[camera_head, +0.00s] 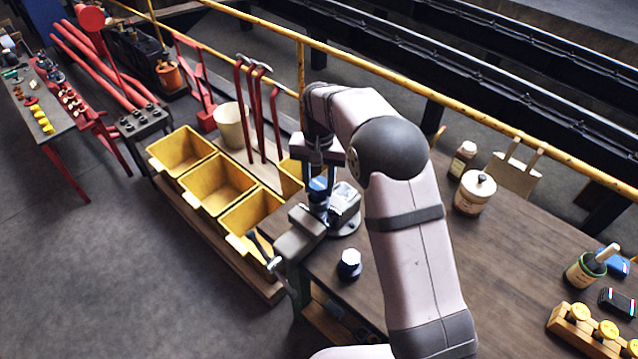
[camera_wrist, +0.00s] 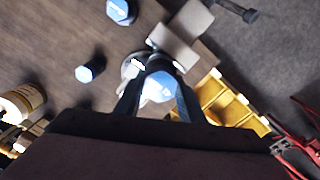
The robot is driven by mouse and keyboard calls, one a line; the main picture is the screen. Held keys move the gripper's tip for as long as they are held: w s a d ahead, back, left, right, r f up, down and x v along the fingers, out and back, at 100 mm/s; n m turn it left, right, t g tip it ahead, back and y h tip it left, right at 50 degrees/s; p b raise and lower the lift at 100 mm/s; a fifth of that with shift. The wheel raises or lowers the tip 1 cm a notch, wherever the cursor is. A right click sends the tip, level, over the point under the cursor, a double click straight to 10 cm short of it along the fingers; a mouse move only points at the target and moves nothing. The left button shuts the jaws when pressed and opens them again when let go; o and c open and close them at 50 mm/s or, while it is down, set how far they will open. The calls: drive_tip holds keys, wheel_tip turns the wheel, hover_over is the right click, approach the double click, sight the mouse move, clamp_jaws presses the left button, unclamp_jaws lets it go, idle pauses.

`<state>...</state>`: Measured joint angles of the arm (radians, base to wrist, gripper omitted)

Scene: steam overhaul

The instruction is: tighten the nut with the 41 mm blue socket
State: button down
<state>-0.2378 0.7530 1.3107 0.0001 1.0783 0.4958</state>
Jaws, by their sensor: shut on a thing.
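My gripper (camera_head: 319,172) is shut on a socket with a blue band (camera_head: 318,185), held upright directly over the vise (camera_head: 302,232) at the bench's corner. In the wrist view the blue-topped socket (camera_wrist: 158,88) sits between the two dark fingers of my gripper (camera_wrist: 158,104), with the grey vise (camera_wrist: 180,38) just beyond it. The nut is hidden under the socket, and I cannot tell whether the socket touches it. The size marking cannot be read.
A dark socket with a pale top (camera_head: 349,262) stands on the bench near the vise. Yellow bins (camera_head: 217,181) lie left of the vise. Tall red-handled tools (camera_head: 257,115) stand behind. A white jar (camera_head: 475,193) is at right.

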drive_tip(key=shift+m+p, duration=0.4)
drive_tip(key=shift+m, duration=1.6)
drive_tip(key=shift+r, duration=0.1)
drive_tip(key=shift+m, duration=1.1)
drive_tip(key=shift+m+p, duration=0.35)
drive_tip(key=shift+m, duration=0.55)
drive_tip(key=shift+m, duration=2)
drive_tip(key=shift+m, duration=0.6)
drive_tip(key=shift+n, duration=0.3)
